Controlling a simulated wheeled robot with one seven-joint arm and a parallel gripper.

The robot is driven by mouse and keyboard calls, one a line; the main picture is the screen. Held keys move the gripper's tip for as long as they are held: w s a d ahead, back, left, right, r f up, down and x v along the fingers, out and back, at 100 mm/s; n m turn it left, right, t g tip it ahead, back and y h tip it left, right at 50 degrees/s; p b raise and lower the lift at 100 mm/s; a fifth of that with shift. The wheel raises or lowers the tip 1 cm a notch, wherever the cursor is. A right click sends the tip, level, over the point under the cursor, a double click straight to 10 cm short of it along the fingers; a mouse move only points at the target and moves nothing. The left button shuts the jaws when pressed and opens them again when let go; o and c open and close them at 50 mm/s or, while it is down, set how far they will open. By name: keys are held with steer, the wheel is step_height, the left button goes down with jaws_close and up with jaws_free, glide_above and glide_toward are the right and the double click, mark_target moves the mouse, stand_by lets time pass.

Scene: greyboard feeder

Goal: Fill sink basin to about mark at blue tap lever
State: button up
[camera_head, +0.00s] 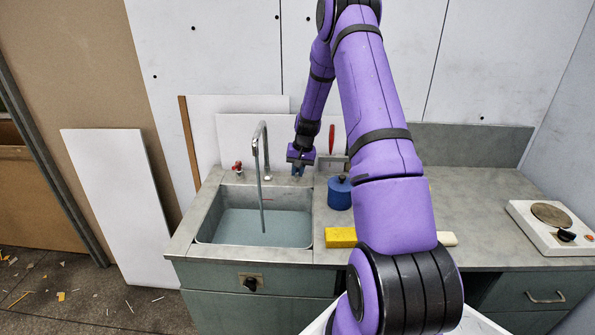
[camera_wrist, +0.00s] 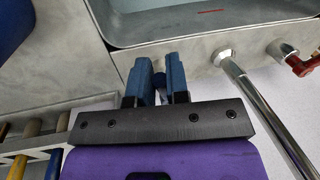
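The sink basin (camera_head: 212,220) holds shallow blue-grey water (camera_head: 255,228). A thin stream seems to fall into it from the chrome spout (camera_head: 265,140), which also shows in the wrist view (camera_wrist: 265,112). A short red line (camera_wrist: 209,11) shows inside the basin in the wrist view; its height against the water is hard to judge. My gripper (camera_head: 298,168) is behind the basin, right of the spout. The lever is mostly hidden in the head view.
The red tap (camera_head: 238,167) is left of the spout. Right of the basin stand a blue lidded pot (camera_head: 339,195) and a yellow block (camera_head: 340,237). A white hotplate (camera_head: 550,228) sits at the far right. The counter between is largely clear.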

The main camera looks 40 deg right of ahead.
steer(key=shift+d, duration=0.1)
jaws_close()
steer(key=d+n, duration=0.1)
steer(key=n, duration=0.1)
steer(key=d+n+g, duration=0.1)
steer(key=n, duration=0.2)
steer(key=s+d+n, duration=0.1)
steer(key=d+n, duration=0.1)
steer(key=n, duration=0.1)
steer(key=shift+s+d+y, duration=0.1)
steer(key=shift+y, duration=0.2)
steer(key=d+n, duration=0.1)
steer(key=n, duration=0.1)
steer(key=d+n+g, duration=0.1)
steer(key=n, duration=0.1)
steer(key=shift+w+d, duration=0.15)
steer(key=shift+w, duration=0.2)
steer(key=shift+w+d+n+g, duration=0.2)
steer(key=shift+w+d+n, duration=0.15)
steer(key=shift+n, duration=0.7)
steer(key=shift+w+d+n+g, duration=0.25)
steer(key=shift+d+n, duration=0.2)
steer(key=shift+n, duration=0.6)
steer(key=shift+h, duration=0.4)
steer(key=shift+r, duration=0.1)
steer(key=o, duration=0.7)
jaws_free()
steer(key=shift+o, duration=0.2)
